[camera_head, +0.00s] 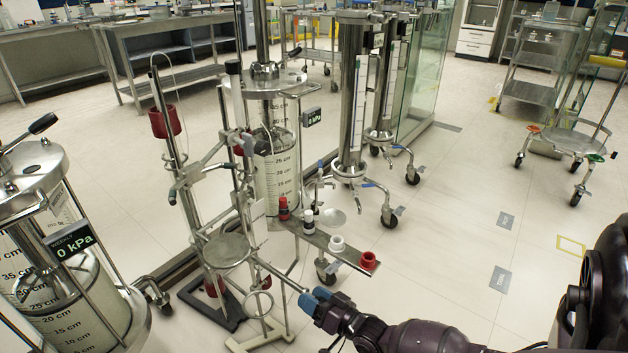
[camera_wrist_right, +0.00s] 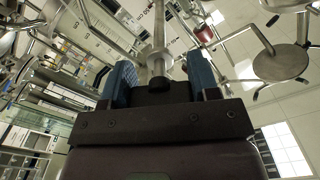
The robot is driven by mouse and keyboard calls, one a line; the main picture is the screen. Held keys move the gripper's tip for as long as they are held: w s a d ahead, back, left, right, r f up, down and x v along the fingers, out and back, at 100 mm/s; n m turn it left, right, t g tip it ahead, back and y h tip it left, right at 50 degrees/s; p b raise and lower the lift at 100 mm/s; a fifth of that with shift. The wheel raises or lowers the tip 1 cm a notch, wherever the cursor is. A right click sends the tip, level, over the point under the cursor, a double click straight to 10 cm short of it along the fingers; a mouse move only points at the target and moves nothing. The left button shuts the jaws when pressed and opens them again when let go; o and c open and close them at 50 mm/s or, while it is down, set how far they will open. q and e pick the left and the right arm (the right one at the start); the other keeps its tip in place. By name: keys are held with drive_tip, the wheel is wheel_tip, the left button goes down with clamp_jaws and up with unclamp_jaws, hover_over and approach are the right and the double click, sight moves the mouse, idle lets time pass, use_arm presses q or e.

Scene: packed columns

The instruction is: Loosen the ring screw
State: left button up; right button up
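My right gripper (camera_head: 314,297) has blue fingertips and is at the free end of a thin metal rod (camera_head: 283,281) that slants down from the support stand. In the right wrist view a metal shaft with a wider collar (camera_wrist_right: 158,63) stands between the two blue fingers (camera_wrist_right: 160,80). A gap shows on each side of it, so the gripper looks open around it. A metal ring (camera_head: 258,304) sits low on the stand, left of the gripper. I cannot tell for sure which part is the ring screw. My left gripper is not in view.
The stand carries a round metal plate (camera_head: 227,250) and several clamps. A shelf bar (camera_head: 325,240) holds red and white caps above the gripper. Glass columns stand left (camera_head: 75,300) and behind (camera_head: 277,160). The floor (camera_head: 450,230) to the right is mostly clear.

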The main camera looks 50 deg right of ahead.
drive_tip(key=shift+c, duration=0.7)
